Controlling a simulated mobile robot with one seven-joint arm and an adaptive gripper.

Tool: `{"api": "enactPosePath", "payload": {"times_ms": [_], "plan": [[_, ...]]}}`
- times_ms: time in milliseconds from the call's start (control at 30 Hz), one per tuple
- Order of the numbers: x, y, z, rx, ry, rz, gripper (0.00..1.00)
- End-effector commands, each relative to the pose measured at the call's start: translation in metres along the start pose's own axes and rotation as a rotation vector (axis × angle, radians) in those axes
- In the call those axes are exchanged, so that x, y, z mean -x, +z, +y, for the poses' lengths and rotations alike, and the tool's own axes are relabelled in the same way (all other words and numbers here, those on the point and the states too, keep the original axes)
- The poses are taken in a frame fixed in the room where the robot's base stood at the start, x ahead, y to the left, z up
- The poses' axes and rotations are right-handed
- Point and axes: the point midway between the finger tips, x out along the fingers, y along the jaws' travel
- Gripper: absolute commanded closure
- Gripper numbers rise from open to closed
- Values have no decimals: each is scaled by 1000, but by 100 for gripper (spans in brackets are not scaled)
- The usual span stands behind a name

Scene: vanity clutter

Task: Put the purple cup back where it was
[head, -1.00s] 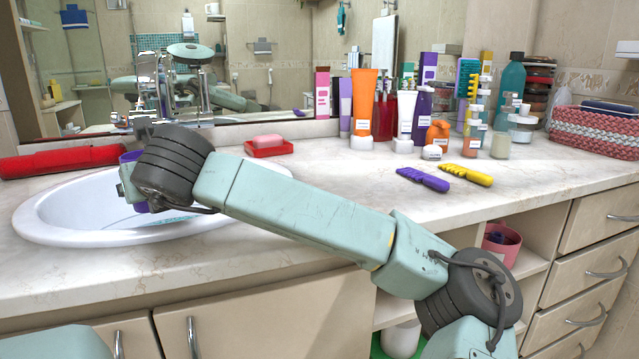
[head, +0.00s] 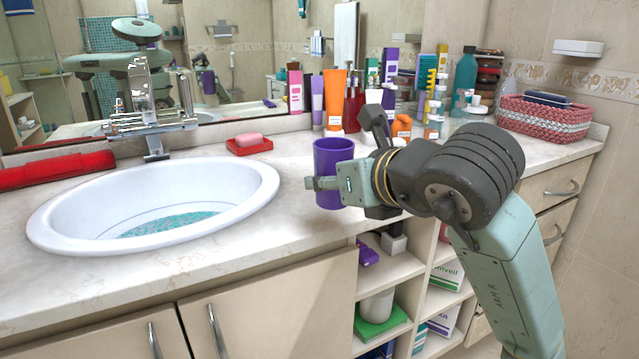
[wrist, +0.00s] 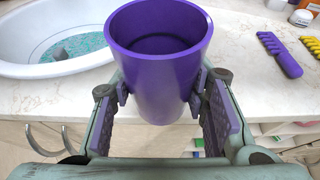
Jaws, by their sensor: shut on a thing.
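The purple cup (head: 331,172) is upright near the front edge of the counter, right of the sink, in the head view. My gripper (head: 330,184) is shut on it from the right, with a finger across its near side. In the wrist view the purple cup (wrist: 157,65) is open at the top and looks empty, with finger pads of my gripper (wrist: 158,95) against both sides. I cannot tell whether its base touches the counter.
The white sink (head: 60,225) lies left of the cup. Bottles and tubes, including an orange tube (head: 334,98), line the back.

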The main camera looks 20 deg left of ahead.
Motion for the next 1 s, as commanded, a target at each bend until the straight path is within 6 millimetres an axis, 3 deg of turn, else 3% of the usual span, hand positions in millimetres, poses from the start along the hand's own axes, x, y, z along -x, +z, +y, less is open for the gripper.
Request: {"api": "enactPosePath", "payload": {"times_ms": [67,167,633,867,1000], "plan": [[8,-2,-10,-8,-16,-1,88],[2,0,-21,-14,-20,0,88],[-90,29,-92,-15,-20,3,88],[-110,34,-109,-10,-21,0,88],[-116,22,-110,-12,-20,0,88]]}}
